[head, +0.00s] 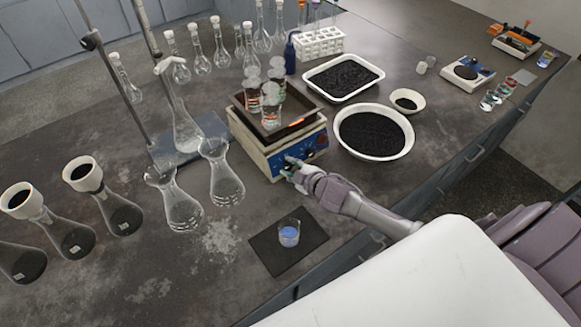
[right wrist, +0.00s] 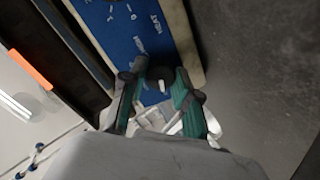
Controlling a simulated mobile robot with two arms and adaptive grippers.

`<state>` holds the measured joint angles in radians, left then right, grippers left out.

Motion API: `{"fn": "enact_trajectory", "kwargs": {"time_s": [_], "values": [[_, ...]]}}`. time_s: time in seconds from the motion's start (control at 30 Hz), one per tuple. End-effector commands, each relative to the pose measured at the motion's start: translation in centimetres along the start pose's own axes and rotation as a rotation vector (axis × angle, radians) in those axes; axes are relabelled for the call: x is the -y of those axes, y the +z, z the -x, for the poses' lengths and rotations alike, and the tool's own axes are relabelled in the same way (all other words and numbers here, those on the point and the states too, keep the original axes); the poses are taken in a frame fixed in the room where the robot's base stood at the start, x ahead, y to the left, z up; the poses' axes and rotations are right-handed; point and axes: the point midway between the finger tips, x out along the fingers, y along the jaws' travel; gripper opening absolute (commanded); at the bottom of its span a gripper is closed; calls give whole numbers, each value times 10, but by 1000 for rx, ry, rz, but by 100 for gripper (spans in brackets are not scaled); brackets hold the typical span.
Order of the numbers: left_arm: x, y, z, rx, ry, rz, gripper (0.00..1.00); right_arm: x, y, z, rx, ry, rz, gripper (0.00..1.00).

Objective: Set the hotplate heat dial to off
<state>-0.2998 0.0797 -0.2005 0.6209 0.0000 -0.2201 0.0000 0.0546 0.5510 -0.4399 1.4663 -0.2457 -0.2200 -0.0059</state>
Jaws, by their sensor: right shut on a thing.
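The hotplate (head: 264,160) is a cream box with a blue front panel (head: 312,148), and it stands in the middle of the bench. My right gripper (head: 290,165) is at the left part of that panel. In the right wrist view the green-sided fingers of my right gripper (right wrist: 160,78) are shut on a black dial (right wrist: 159,73) with a white mark. The fingers hide part of the dial. My left gripper is not in view.
A dark tray (head: 310,106) with several glass beakers sits on top of the hotplate. A white bowl (head: 411,147) of black grains stands close on its right. Conical flasks (head: 226,185) stand to the left, and a small beaker (head: 289,235) sits on a dark mat in front.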

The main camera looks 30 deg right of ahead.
Motion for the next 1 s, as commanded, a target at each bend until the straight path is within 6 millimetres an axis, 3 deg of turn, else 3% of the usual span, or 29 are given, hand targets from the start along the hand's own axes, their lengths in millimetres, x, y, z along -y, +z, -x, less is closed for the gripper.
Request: {"fn": "enact_trajectory", "kwargs": {"time_s": [0.03,0.07,0.2,0.57,0.67,1.0], "values": [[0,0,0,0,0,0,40,0,0,0,-1,0,3,0],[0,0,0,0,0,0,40,0,0,0,-1,0,4,36],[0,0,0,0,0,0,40,0,0,0,0,0,2,56],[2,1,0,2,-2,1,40,1,1,5,1,-1,1,56],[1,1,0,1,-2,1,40,1,1,17,1,-2,1,56],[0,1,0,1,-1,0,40,2,1,87,1,-3,1,56]]}}
